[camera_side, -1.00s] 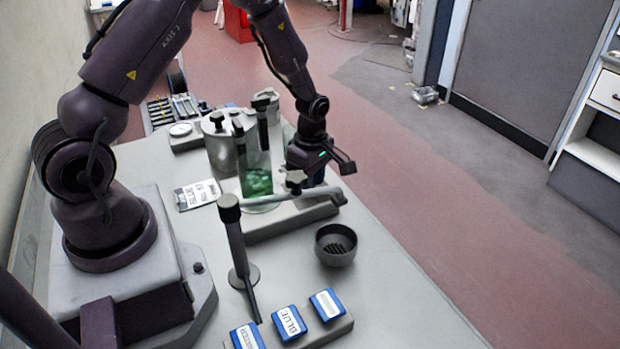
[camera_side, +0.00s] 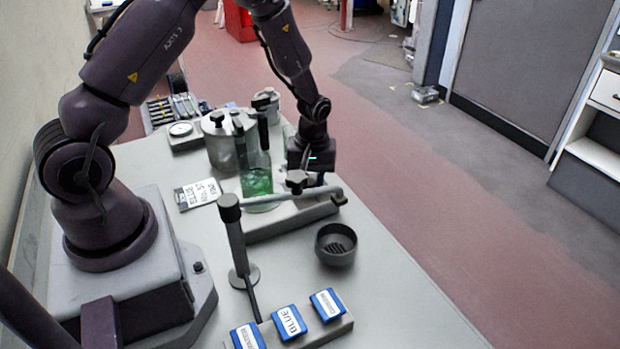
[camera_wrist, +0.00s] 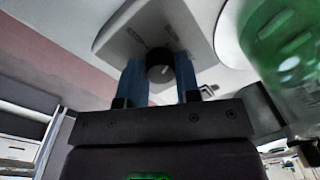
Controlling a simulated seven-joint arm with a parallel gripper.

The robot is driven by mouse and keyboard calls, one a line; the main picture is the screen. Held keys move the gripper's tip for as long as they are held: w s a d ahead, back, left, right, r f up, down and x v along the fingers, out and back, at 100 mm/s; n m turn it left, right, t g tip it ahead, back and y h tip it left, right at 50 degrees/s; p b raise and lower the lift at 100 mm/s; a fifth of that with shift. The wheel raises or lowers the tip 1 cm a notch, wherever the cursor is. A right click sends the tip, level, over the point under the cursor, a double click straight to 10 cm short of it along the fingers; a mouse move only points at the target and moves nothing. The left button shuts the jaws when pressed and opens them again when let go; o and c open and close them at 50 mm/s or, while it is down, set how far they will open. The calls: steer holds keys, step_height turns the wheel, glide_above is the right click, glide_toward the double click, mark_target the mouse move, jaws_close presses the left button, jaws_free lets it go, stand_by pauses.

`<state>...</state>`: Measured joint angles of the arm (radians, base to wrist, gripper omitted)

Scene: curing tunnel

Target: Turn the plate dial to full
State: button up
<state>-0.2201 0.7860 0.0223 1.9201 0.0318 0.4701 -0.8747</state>
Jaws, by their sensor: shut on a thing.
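The plate dial (camera_wrist: 159,66) is a dark round knob on the pale grey stirring plate, which also shows in the side view (camera_side: 285,220). In the wrist view the knob sits between the two blue fingers of my gripper (camera_wrist: 161,76), which is shut on it. The dial's pointer cannot be made out; small marks show on the plate around it. In the side view my gripper is low over the plate's far end, and the dial and fingertips are hidden behind a rod and its clamp.
A flask of green liquid (camera_side: 257,183) stands on the plate, close beside my gripper. A grey rod with a dark clamp knob (camera_side: 296,180) crosses in front. A dark bowl (camera_side: 336,244), blue-topped blocks (camera_side: 289,322) and a label card (camera_side: 198,193) lie nearby.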

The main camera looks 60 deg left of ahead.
steer(key=m, duration=0.7)
steer(key=shift+r, duration=0.1)
steer(key=m, duration=0.4)
steer(key=shift+t, duration=0.3)
steer(key=m, duration=0.3)
steer(key=shift+a+m, duration=0.1)
steer(key=shift+m, duration=0.2)
steer(key=m, duration=0.4)
steer(key=shift+s+m, duration=0.1)
steer(key=shift+m, duration=0.2)
steer(key=shift+m+t, duration=0.3)
steer(key=shift+m, duration=1.9)
steer(key=o, duration=0.9)
